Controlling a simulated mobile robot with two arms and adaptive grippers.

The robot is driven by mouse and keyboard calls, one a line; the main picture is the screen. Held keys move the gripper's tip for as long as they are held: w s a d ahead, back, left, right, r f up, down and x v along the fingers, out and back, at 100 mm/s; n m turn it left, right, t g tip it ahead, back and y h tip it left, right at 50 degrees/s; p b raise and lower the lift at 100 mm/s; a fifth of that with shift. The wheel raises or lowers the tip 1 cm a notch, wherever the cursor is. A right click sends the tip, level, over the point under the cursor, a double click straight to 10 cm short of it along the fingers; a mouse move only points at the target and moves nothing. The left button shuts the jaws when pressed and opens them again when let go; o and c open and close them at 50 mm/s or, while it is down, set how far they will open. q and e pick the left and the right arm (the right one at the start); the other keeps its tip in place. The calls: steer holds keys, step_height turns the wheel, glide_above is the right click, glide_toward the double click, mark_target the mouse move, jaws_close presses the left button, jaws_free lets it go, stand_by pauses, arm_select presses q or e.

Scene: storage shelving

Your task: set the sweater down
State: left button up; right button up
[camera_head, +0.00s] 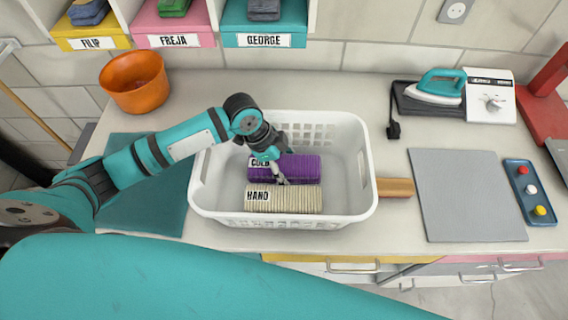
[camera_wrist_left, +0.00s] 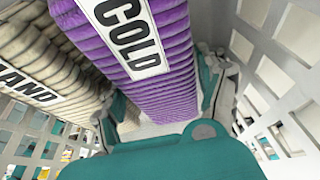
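A purple folded sweater (camera_head: 298,168) with a COLD label is inside the white laundry basket (camera_head: 355,190). It also shows in the left wrist view (camera_wrist_left: 165,80). A cream folded sweater (camera_head: 300,199) labelled HAND lies beside it on the near side and also shows in the left wrist view (camera_wrist_left: 50,65). My left gripper (camera_head: 274,170) reaches down into the basket at the left end of the purple sweater. In the wrist view its fingers (camera_wrist_left: 165,100) lie on either side of the purple sweater, which fills the gap. Whether it touches the basket floor is unclear. My right gripper is out of view.
An orange bowl (camera_head: 135,82) stands behind my left arm. A teal mat (camera_head: 150,205) lies left of the basket, a grey mat (camera_head: 467,195) right. An iron (camera_head: 437,85) and labelled cubbies (camera_head: 180,30) are at the back. The basket's right part is empty.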

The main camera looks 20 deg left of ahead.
arm_select(q)
steer(key=b+v, duration=0.1)
steer(key=v, duration=1)
steer(key=shift+s+a+r, duration=0.1)
steer(key=shift+a+r, duration=0.15)
steer(key=shift+r, duration=0.35)
